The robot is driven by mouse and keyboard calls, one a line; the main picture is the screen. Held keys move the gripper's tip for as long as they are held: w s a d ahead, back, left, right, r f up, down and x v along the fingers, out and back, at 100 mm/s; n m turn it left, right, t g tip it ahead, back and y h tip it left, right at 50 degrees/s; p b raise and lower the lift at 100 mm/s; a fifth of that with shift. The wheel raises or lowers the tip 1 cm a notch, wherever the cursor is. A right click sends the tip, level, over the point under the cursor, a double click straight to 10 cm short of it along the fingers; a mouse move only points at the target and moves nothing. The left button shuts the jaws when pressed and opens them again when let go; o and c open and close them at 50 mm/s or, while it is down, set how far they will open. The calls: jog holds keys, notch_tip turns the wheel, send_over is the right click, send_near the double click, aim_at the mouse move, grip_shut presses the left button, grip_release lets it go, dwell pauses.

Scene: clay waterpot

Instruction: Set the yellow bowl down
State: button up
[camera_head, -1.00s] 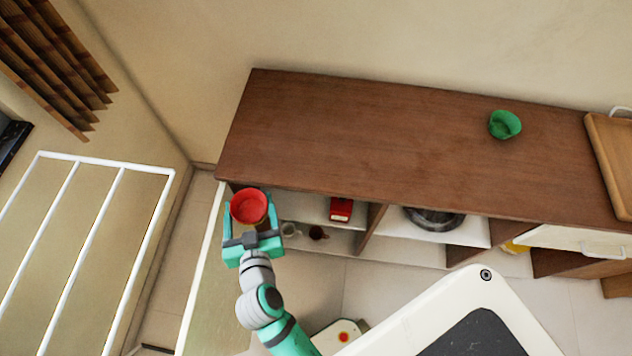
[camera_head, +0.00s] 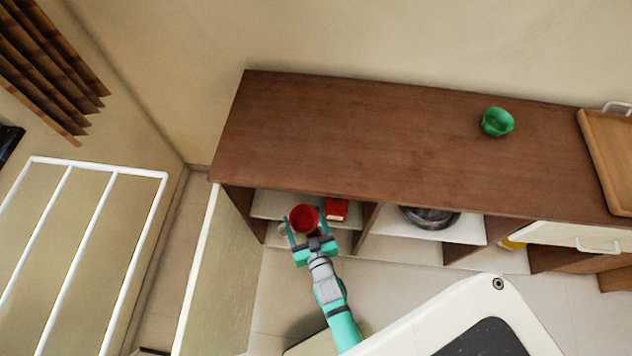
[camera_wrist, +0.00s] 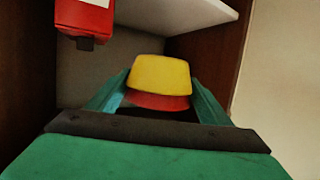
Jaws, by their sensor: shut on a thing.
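The bowl (camera_head: 304,219) shows a red inside in the head view, and a yellow body with a red band in the wrist view (camera_wrist: 160,77). My gripper (camera_head: 306,223) is shut on it, with one green finger on each side. The bowl is held at the open front of the cabinet's left compartment, lower than the cabinet top. In the wrist view the inside of a compartment shows behind the bowl. I cannot tell whether the bowl touches a shelf.
A red box (camera_head: 337,209) stands on the shelf right of the held bowl. A dark round pan (camera_head: 430,217) lies in the middle compartment.

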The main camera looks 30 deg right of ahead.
aim_at(311, 213)
jog(key=shift+d+f, duration=0.2)
jog(key=shift+d, duration=1.05)
jog(key=shift+w+d+f, duration=0.15)
jog(key=shift+w+d, duration=0.05)
jog(key=shift+d, duration=0.05)
jog(key=w+f, duration=0.2)
jog(key=w, duration=0.2)
jog(key=w+f, duration=0.3)
jog(key=w, duration=0.1)
jog(key=w+f, duration=0.3)
jog(key=w, duration=0.1)
jog(key=shift+w+d+f, duration=0.1)
jog(key=shift+w+f, duration=0.6)
jog(key=shift+f, duration=0.15)
jog(key=shift+d+f, duration=0.1)
jog(key=shift+f, duration=1.45)
jog(key=o, duration=0.8)
jog(key=shift+f, duration=0.1)
